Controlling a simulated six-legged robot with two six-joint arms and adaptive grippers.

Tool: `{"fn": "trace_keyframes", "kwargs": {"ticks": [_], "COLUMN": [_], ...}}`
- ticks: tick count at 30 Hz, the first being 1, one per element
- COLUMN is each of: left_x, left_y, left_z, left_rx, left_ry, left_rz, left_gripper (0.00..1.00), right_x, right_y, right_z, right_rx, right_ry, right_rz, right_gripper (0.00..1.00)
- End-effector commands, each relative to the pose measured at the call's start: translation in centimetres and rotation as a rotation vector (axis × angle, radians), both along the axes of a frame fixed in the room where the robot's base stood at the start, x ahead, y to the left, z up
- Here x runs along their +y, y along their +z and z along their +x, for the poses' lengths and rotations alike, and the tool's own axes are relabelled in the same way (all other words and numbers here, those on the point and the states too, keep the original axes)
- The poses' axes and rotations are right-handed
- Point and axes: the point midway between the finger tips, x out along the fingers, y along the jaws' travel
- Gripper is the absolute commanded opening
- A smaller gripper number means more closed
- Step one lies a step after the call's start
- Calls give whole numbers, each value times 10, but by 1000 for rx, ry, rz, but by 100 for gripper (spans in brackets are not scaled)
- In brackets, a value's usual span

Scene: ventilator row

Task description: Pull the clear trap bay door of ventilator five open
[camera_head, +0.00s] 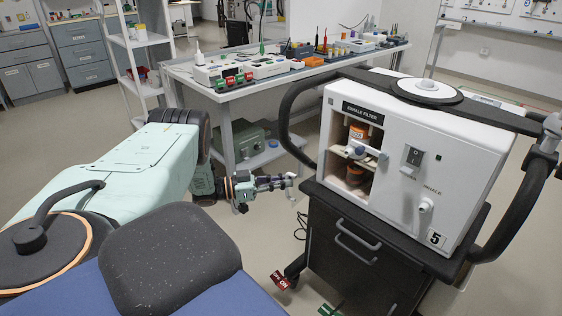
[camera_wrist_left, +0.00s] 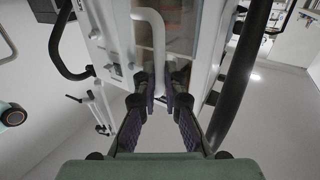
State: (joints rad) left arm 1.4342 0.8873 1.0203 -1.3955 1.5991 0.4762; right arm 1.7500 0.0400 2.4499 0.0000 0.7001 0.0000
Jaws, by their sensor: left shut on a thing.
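Ventilator five (camera_head: 440,160) is a white box marked 5 on a dark cart. Its bay (camera_head: 340,160), under the EXHALE FILTER label, shows orange-brown jars (camera_head: 358,132) inside. The clear door pane is hard to make out in the head view. My left gripper (camera_head: 290,181) is low, left of the bay in the picture. In the left wrist view, its fingers (camera_wrist_left: 165,96) are shut at the lower end of a pale curved handle (camera_wrist_left: 150,40). Behind the handle is a window-like panel (camera_wrist_left: 180,35) with brownish shapes. My right gripper is not in view.
Black curved rails (camera_head: 290,115) flank the ventilator. Its cart (camera_head: 365,255) has a drawer with grey handles. A bench (camera_head: 240,90) with tools and boxes stands behind my left arm. A white shelf rack (camera_head: 128,60) stands at left. Floor is open left of the cart.

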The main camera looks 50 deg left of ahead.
Motion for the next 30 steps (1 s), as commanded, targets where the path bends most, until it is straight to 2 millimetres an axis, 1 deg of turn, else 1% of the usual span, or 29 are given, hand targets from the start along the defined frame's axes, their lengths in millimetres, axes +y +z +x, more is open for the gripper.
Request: {"fn": "trace_keyframes", "kwargs": {"ticks": [1,8,9,15,17,26,30], "left_x": [-1,0,0,1,1,3,10], "left_y": [5,5,5,3,2,1,1], "left_z": [5,4,4,2,1,-1,-13], "left_rx": [-11,-12,-12,-7,-6,-3,-3], "left_ry": [0,-1,-1,-2,-2,-1,1], "left_rz": [3,2,3,2,2,2,2], "left_gripper": [0,0,11,28,32,32,32], "right_x": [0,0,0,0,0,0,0], "right_y": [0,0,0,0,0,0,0], "right_z": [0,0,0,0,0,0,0], "right_rx": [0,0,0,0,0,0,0], "right_ry": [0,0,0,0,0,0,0], "right_rz": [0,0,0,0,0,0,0], "right_gripper": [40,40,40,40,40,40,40]}}
